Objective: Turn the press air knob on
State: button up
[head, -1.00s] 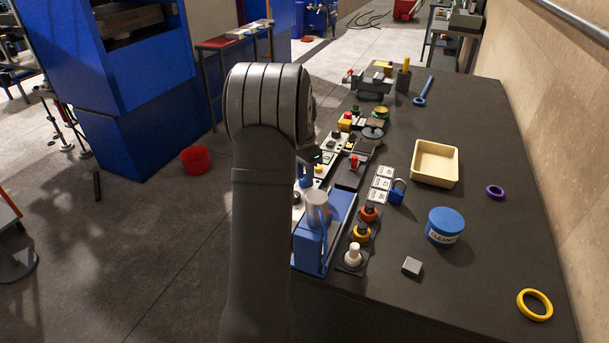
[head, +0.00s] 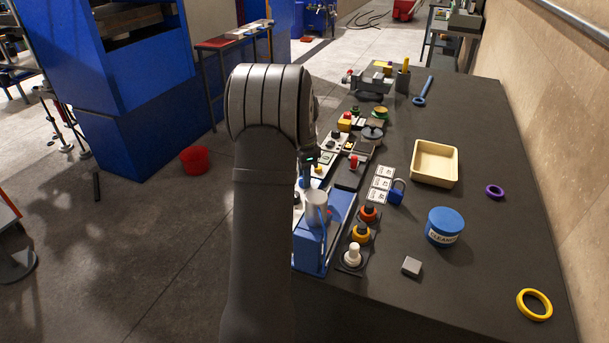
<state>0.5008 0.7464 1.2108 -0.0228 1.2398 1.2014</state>
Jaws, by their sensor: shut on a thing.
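My arm stands upright across the middle of the head view and hides much of the control panel. My gripper (head: 309,166) shows only in part, just right of my arm's wrist, low over the panel. It is shut on a small blue knob (head: 304,182), which I take to be the press air knob. My arm covers most of the knob and the fingertips, and which way the knob points cannot be seen.
Close right of the gripper are a red-topped control (head: 353,162), white label cards (head: 381,184) and a blue padlock (head: 397,190). A cream tray (head: 434,165) and blue tub (head: 445,227) lie right.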

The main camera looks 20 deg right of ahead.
jog(key=shift+r, duration=0.1)
jog(key=o, duration=1)
jog(key=shift+c, duration=0.2)
notch_tip(320, 180, up, 17)
jog(key=w, duration=0.1)
jog(key=shift+r, duration=0.15)
jog(key=shift+d, duration=0.1)
jog(key=f, duration=1.1)
jog(key=s+f, duration=0.1)
jog(key=f, duration=0.5)
jog(key=shift+f, duration=0.25)
jog(key=shift+r, duration=0.1)
